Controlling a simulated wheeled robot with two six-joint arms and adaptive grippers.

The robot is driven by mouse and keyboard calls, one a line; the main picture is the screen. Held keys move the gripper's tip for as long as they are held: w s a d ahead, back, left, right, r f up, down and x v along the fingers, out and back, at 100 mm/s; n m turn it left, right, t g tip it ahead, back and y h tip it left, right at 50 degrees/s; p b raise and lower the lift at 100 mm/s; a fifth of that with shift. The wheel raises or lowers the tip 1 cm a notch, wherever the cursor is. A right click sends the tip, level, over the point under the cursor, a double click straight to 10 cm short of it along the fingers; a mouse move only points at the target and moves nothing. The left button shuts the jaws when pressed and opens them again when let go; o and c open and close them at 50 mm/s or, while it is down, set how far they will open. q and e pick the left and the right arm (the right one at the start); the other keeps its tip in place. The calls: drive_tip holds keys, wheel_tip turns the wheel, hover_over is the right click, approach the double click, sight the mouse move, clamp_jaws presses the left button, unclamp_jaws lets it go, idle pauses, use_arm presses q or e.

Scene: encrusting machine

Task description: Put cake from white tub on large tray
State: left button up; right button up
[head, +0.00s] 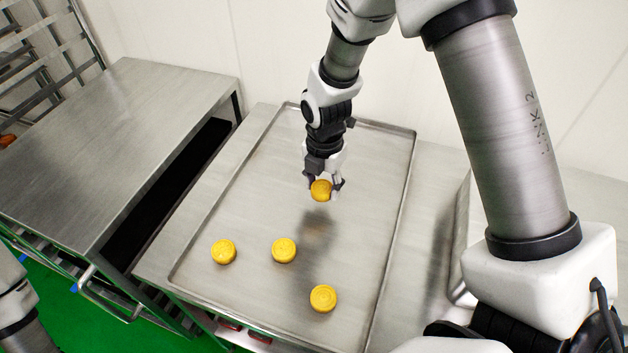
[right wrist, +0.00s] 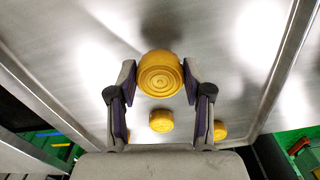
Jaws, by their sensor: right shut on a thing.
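My right gripper (head: 322,187) is shut on a round yellow cake (head: 320,190) with a ringed pattern. It holds the cake above the large metal tray (head: 358,150), and a shadow falls on the tray below. The held cake (right wrist: 160,74) also shows between the two fingers in the right wrist view. Three more yellow cakes lie on the tray: a left one (head: 223,252), a middle one (head: 284,250) and a front one (head: 323,298). No white tub can be made out. The left gripper is not visible; only part of my left arm shows.
The tray rests on a steel table (head: 160,255). Another steel table (head: 110,150) stands to the left, across a dark gap. A metal rack (head: 50,50) is at the upper left. The far half of the tray is bare.

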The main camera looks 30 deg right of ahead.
sight(314, 190)
drive_tip(key=shift+w+a+f, duration=0.15)
drive_tip(key=shift+w+a, duration=0.05)
drive_tip(key=shift+w, duration=0.4)
drive_tip(key=shift+w+a+f, duration=0.15)
drive_tip(key=shift+w+a, duration=0.05)
drive_tip(key=shift+w, duration=0.4)
drive_tip(key=shift+f+p, duration=0.3)
drive_tip(key=shift+f, duration=1.35)
drive_tip(key=shift+f, duration=0.1)
drive_tip(key=o, duration=1.1)
drive_tip(key=shift+o, duration=0.2)
wheel_tip(314, 190, up, 12)
